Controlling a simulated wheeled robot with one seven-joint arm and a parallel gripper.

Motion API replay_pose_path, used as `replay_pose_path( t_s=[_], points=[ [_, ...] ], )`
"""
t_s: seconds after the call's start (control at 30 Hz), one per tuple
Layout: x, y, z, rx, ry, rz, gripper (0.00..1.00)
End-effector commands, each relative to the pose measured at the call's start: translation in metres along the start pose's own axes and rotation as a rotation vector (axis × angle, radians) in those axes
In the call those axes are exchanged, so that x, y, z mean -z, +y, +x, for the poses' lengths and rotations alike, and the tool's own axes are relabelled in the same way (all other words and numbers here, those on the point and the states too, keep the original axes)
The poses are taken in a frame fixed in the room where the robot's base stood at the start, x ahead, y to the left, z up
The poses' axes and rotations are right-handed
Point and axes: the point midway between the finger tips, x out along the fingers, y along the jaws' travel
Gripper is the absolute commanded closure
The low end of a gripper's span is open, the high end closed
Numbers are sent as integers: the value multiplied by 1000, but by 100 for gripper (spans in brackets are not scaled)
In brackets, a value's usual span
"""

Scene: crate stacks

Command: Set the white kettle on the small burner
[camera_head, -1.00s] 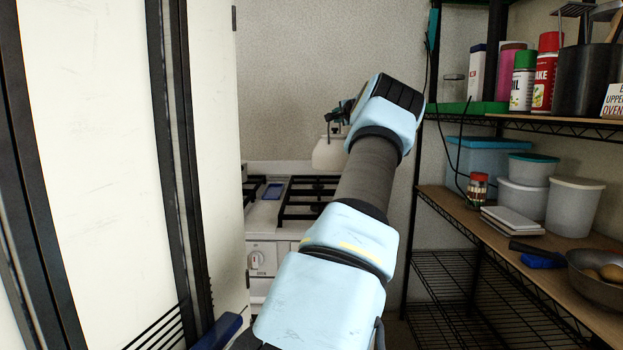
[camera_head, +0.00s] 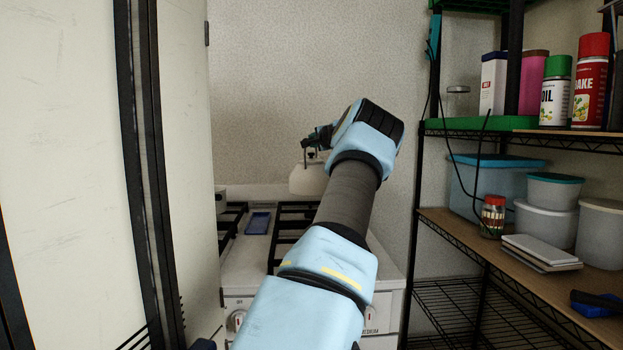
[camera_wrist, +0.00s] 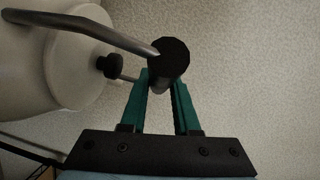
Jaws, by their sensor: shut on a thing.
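The white kettle (camera_head: 306,180) hangs from my gripper above the back of the white stove (camera_head: 245,264) in the head view. My arm hides its right side. In the wrist view the kettle's pale body (camera_wrist: 58,60) is at the upper left, with a black lid knob and a metal handle with a dark grip (camera_wrist: 172,58). My gripper (camera_wrist: 164,92) has its green fingers shut on that handle. Black burner grates (camera_head: 288,245) lie on the stove top, partly behind my arm. I cannot tell which grate belongs to the small burner.
A blue rectangular item (camera_head: 258,223) lies on the stove top between the grates. A tall pale cabinet (camera_head: 75,150) stands close on the left. A wire shelf rack (camera_head: 450,222) with tubs, cans and a jar stands on the right. The wall behind the stove is bare.

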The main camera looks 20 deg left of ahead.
Motion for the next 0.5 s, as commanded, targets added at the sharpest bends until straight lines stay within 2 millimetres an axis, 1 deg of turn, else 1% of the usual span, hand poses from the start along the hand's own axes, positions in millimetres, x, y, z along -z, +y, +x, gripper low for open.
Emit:
replay_pose_path(
  t_s=[0.03,0.27,0.4,0.5],
  points=[
    [-1,9,1,2,-1,3,100],
    [-5,28,4,3,0,1,100],
    [-7,48,6,2,-1,3,100],
    [-9,59,7,3,1,2,100]
  ],
)
